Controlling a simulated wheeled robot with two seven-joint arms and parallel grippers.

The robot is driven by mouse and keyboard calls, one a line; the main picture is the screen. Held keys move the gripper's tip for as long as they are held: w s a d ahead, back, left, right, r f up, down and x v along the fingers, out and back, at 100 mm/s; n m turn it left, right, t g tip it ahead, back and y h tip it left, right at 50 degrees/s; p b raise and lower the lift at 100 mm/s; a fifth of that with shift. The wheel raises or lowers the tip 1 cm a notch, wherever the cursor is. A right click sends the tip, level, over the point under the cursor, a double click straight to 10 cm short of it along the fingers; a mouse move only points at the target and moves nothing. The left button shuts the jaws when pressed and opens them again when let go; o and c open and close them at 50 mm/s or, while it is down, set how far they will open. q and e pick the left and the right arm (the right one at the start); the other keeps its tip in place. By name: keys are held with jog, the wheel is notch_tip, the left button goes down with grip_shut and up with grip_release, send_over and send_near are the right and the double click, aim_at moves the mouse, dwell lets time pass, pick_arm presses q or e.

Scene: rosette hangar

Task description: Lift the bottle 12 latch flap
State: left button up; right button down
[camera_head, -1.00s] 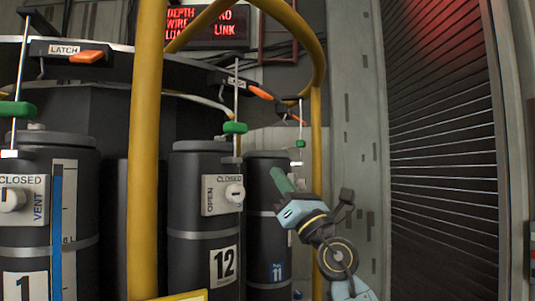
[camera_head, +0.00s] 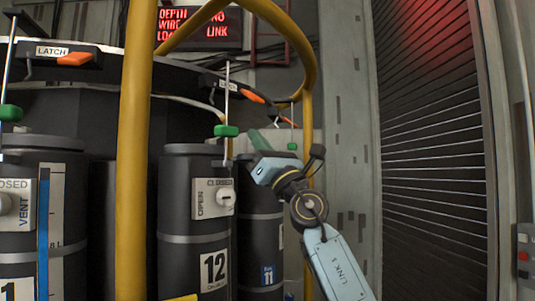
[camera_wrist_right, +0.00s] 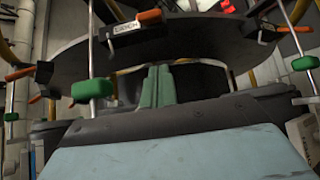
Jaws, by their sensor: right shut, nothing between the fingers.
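Bottle 12 (camera_head: 180,205) is a dark upright cylinder with a "12" tag and a vent plate reading CLOSED. Above it, the orange latch flap (camera_head: 251,95) sticks out from a LATCH-labelled bracket on the dark ring's rim. An orange flap by a LATCH label, apparently the same one, shows at the top of the wrist view (camera_wrist_right: 149,15). My right gripper (camera_head: 259,140) is shut and empty, right of bottle 12's green block and below the flap, apart from it. Its green fingers stand together in the wrist view (camera_wrist_right: 157,88). My left gripper is out of view.
A green block (camera_head: 227,131) on a thin rod hangs over bottle 12. Bottle 11 (camera_head: 262,240) stands behind my right arm. A yellow post (camera_head: 134,170) stands left of bottle 12, and a yellow rail (camera_head: 309,70) curves behind. A dark shutter (camera_head: 435,150) fills the right.

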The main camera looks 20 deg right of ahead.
aim_at(252, 96)
jog(key=shift+r+p, duration=1.4)
jog(key=shift+r, duration=1.45)
jog(key=shift+s+a, duration=0.1)
